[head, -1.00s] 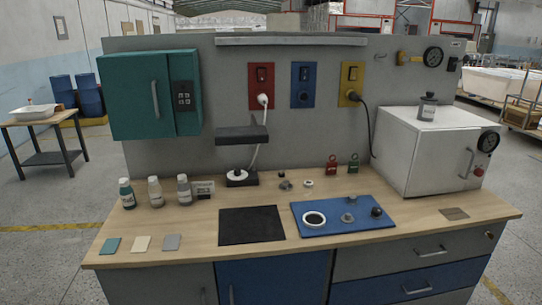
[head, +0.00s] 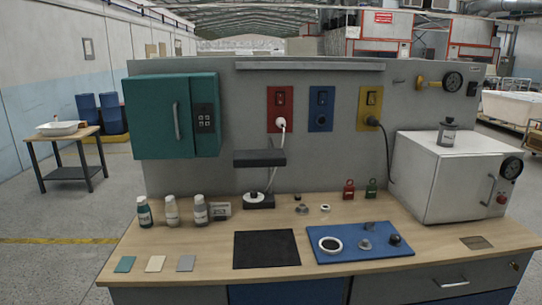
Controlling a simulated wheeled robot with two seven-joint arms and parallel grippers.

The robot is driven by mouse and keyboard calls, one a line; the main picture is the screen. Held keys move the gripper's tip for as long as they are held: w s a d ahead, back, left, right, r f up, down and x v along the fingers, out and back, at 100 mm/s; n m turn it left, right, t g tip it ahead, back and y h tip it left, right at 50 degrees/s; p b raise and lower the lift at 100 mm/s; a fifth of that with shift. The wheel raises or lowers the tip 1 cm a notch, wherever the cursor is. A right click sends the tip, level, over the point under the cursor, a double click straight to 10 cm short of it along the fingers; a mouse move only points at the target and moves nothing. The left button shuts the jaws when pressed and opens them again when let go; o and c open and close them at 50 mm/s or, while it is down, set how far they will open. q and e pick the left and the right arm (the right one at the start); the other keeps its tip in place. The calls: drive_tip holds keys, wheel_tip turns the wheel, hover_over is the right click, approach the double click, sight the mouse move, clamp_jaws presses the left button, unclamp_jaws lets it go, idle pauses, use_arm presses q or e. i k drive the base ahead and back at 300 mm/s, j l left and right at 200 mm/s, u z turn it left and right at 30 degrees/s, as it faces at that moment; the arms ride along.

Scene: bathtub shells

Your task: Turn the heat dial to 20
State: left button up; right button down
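A white box-shaped oven (head: 455,175) stands at the right end of the workbench. A round black dial with pale markings (head: 511,168) is on its front, at the upper right. This looks like the heat dial, but its numbers and setting are too small to read. A small red knob or button (head: 501,199) sits below it, beside the vertical door handle (head: 490,190). The oven door is shut. Neither of my grippers is in view.
A blue mat (head: 345,257) with small parts and a black mat (head: 266,263) lie on the bench. A teal cabinet (head: 150,117) and another round gauge (head: 452,81) are on the back panel. Bare floor shows at the left.

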sight(501, 199)
drive_tip(key=z, duration=1.4)
